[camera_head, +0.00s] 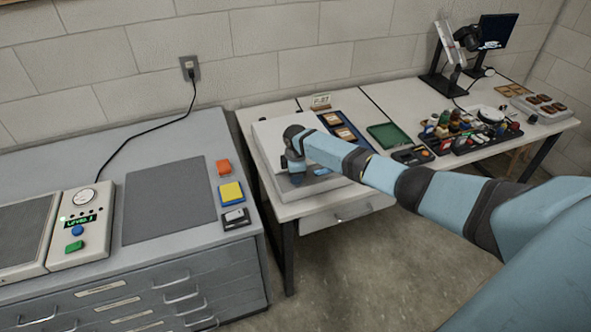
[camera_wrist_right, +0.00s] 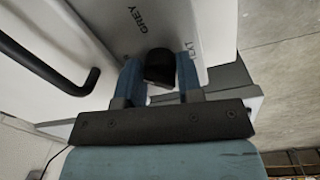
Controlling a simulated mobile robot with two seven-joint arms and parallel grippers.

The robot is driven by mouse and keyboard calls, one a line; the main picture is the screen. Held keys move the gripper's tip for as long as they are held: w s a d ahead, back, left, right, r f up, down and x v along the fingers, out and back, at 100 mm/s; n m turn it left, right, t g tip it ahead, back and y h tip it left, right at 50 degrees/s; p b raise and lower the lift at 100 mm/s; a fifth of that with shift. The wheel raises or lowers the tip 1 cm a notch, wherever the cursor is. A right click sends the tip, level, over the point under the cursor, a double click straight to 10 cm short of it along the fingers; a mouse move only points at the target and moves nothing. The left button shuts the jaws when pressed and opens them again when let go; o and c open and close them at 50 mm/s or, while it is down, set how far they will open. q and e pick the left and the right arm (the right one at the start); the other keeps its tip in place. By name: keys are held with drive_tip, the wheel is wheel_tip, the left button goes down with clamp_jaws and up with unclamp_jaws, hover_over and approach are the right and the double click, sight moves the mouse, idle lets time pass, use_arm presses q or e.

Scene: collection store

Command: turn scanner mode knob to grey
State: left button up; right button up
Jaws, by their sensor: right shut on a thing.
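The scanner (camera_head: 277,140) is a pale box on the white table, and my right arm reaches across to it. In the wrist view the scanner's mode knob (camera_wrist_right: 158,66) is a dark round knob between my right gripper's two blue fingers (camera_wrist_right: 160,75). My right gripper (camera_head: 296,174) is shut on the knob. The word GREY (camera_wrist_right: 139,17) is printed on the pale panel above the knob, and another label, partly hidden, reads TEXT beside the right finger. I cannot tell where the knob points. My left gripper is not in view.
A grey cabinet (camera_head: 190,265) with a control box (camera_head: 83,228) and a grey mat (camera_head: 168,200) stands at left. A green tray (camera_head: 388,135) and a black tray of small items (camera_head: 465,140) are on the table at right. A dark handle (camera_wrist_right: 60,75) shows in the wrist view.

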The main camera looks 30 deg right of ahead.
drive_tip(key=m+p, duration=0.1)
drive_tip(key=m, duration=0.1)
drive_tip(key=shift+s+a+m+p, duration=0.1)
drive_tip(key=shift+m+p, duration=0.2)
drive_tip(key=shift+m, duration=0.1)
drive_tip(key=m+p, duration=0.1)
drive_tip(key=m, duration=0.1)
drive_tip(key=shift+m, duration=0.3)
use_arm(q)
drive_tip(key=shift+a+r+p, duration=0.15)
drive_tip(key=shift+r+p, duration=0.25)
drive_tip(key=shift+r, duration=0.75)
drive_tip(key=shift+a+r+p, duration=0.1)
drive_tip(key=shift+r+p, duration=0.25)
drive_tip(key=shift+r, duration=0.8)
use_arm(e)
drive_tip(key=shift+m, duration=1.5)
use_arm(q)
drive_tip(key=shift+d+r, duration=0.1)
use_arm(e)
drive_tip(key=shift+f, duration=0.1)
drive_tip(key=o, duration=0.6)
